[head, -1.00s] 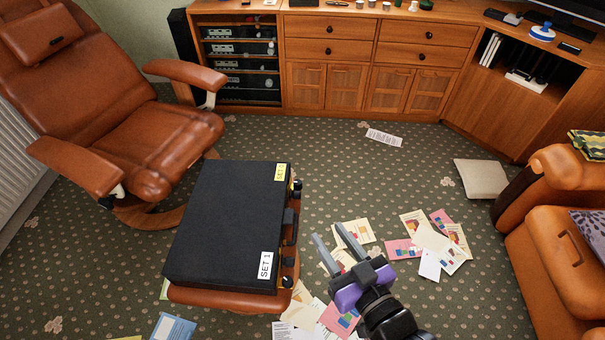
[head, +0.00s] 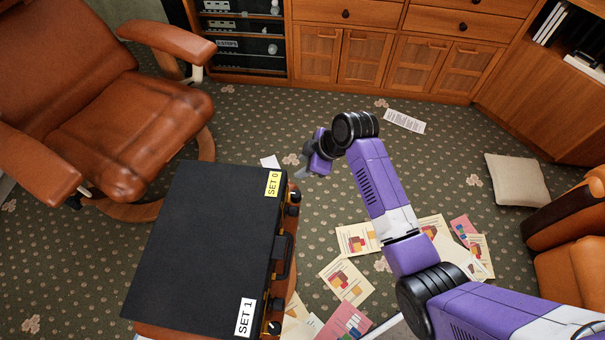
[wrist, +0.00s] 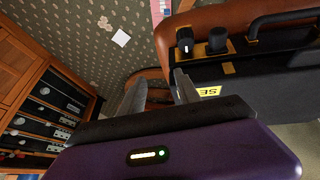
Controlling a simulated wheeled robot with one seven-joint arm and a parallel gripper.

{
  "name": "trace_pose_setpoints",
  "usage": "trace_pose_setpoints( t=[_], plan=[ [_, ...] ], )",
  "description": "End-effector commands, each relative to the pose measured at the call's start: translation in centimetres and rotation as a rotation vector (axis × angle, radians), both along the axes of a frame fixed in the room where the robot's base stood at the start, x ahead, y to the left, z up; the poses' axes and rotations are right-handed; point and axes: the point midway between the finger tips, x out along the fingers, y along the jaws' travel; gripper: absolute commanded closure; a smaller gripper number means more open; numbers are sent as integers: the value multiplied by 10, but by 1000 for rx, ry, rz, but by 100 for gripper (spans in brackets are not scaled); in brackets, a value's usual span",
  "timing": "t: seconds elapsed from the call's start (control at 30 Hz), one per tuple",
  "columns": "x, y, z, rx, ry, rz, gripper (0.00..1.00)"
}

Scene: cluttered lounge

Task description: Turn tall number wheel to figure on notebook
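A black case (head: 200,250) lies flat on a brown leather footstool. Its right side carries a handle (head: 284,255) and dark knob-like wheels: an upper pair (head: 294,196) by the yellow SET 0 label (head: 273,183) and a lower pair (head: 274,327) by the white SET 1 label (head: 244,318). In the wrist view, the left wheel (wrist: 184,40) of one pair looks slimmer and slightly taller than its neighbour (wrist: 217,39); their figures are unreadable. My gripper (head: 302,173) is open and empty just beyond the upper pair, apart from it. I cannot identify a notebook.
Printed papers (head: 347,281) litter the carpet right of the case. A leather recliner (head: 130,140) stands at upper left, wooden cabinets (head: 365,55) at the back. A cushion (head: 517,180) lies at right. Carpet between case and cabinets is mostly clear.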

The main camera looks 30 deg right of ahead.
Motion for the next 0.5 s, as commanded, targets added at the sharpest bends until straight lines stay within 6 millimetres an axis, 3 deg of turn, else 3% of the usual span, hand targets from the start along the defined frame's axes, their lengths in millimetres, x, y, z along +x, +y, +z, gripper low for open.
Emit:
trace_pose_setpoints(
  t=[0.1,0.2,0.37,0.5],
  plan=[
    [-30,11,-18,3,97,121,61],
    [-44,16,-20,-1,132,199,61],
    [-48,18,-26,-11,136,248,61],
    [-45,23,-42,-12,136,249,61]
  ],
)
